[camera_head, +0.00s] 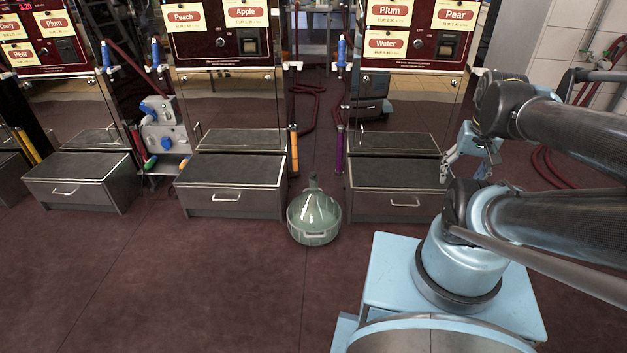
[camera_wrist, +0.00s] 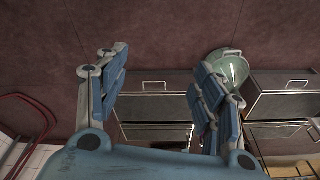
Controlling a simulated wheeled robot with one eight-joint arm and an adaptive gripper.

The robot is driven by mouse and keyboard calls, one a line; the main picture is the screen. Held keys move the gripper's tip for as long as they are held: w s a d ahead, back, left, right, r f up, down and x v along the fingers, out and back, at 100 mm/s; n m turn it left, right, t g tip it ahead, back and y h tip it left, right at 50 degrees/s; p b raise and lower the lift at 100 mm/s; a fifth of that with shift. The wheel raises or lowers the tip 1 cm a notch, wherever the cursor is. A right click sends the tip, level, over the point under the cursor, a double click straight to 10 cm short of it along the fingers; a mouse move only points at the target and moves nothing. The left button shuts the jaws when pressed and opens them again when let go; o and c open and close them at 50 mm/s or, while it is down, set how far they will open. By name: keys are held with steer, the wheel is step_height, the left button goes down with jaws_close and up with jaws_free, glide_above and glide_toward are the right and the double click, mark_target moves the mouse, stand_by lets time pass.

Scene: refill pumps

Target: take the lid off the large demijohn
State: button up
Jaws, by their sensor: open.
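The large demijohn (camera_head: 314,222), a round pale green glass vessel with a narrow neck, stands upright on the floor between two steel drawer boxes. A small dark tip shows at its neck (camera_head: 313,184); I cannot make out the lid clearly. In the wrist view the demijohn (camera_wrist: 232,66) appears at the upper right, partly hidden behind my right finger.
Drawer boxes stand left (camera_head: 229,185) and right (camera_head: 394,188) of the demijohn, below the dispensing machines. An orange tube (camera_head: 294,150) and a purple tube (camera_head: 339,150) hang behind it. Dark red hoses (camera_head: 310,105) lie further back. The floor (camera_head: 200,280) in front is clear.

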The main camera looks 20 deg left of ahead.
steer(key=w+a+r+m+y, duration=0.1)
steer(key=w+a+r+m, duration=0.2)
steer(key=w, duration=0.4)
steer(key=w+a+r+m, duration=0.2)
steer(key=w+a, duration=0.2)
steer(key=w, duration=0.4)
steer(key=w+a+f+m+y, duration=0.1)
steer(key=w+a+f+m, duration=0.25)
steer(key=w+a, duration=0.85)
steer(key=m+g+y, duration=0.2)
steer(key=m, duration=0.6)
glide_above(316, 173)
steer(key=d, duration=0.7)
step_height(316, 173, down, 25)
steer(key=shift+m+g, duration=0.25)
steer(key=shift+g, duration=0.05)
steer(key=x, duration=1.2)
steer(key=a+x, duration=0.1)
steer(key=x, duration=0.5)
steer(key=shift+w, duration=0.25)
steer(key=c, duration=0.9)
